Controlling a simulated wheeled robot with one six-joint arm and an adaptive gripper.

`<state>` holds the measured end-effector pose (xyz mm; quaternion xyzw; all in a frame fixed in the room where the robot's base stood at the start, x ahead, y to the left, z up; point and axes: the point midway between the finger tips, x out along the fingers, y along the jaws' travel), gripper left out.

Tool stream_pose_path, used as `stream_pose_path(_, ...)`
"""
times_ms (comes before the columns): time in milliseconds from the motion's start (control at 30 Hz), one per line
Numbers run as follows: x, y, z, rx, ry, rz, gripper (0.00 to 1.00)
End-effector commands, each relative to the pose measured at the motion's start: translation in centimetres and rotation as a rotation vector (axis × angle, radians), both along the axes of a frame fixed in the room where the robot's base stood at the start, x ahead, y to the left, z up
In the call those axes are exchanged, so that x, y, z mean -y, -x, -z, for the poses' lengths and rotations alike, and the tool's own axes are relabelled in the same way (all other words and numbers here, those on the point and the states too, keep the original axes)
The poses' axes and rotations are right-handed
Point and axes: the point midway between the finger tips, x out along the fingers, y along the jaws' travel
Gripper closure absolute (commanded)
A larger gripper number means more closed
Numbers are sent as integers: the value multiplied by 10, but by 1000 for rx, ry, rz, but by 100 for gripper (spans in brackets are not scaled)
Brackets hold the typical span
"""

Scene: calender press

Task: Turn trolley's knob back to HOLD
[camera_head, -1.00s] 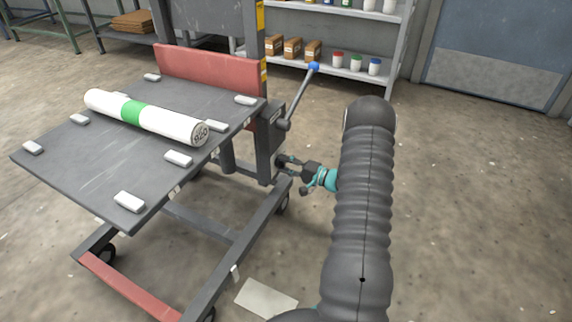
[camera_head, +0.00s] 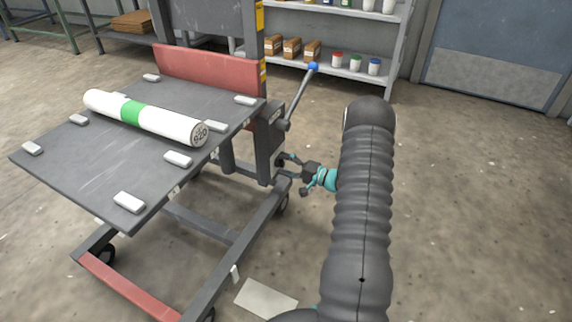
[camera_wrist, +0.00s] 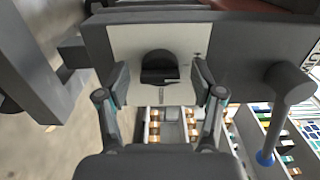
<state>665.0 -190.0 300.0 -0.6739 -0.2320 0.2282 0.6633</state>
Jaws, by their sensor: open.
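The trolley's knob (camera_wrist: 160,68) is a dark round knob with a grip bar, on a pale plate (camera_wrist: 125,38) fixed to the trolley. Small marks beside it are too small to read. My gripper (camera_wrist: 160,82) is open, with one finger on each side of the knob and a gap to each. In the head view my gripper (camera_head: 287,167) is at the side of the trolley's post (camera_head: 265,148), below the lever. The knob is hard to make out there. The trolley (camera_head: 75,165) carries a white roll with a green band (camera_head: 131,112).
A lever with a blue ball end (camera_head: 313,67) slants up from the post, close above my gripper; it also shows right in the wrist view (camera_wrist: 264,158). A shelf with boxes and jars (camera_head: 345,70) stands behind. Floor right of my arm is clear.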

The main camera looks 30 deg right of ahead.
Motion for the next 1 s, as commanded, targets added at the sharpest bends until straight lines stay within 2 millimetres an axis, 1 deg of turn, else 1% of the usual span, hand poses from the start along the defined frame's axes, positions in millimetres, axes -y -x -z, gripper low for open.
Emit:
stream_pose_path(167,10,11,0,-1,1,3,33)
stream_pose_path(500,51,62,0,-1,0,5,33)
stream_pose_path(700,68,84,0,0,0,3,33)
stream_pose_path(833,73,91,0,0,0,2,33)
stream_pose_path(1000,74,94,0,0,0,1,33)
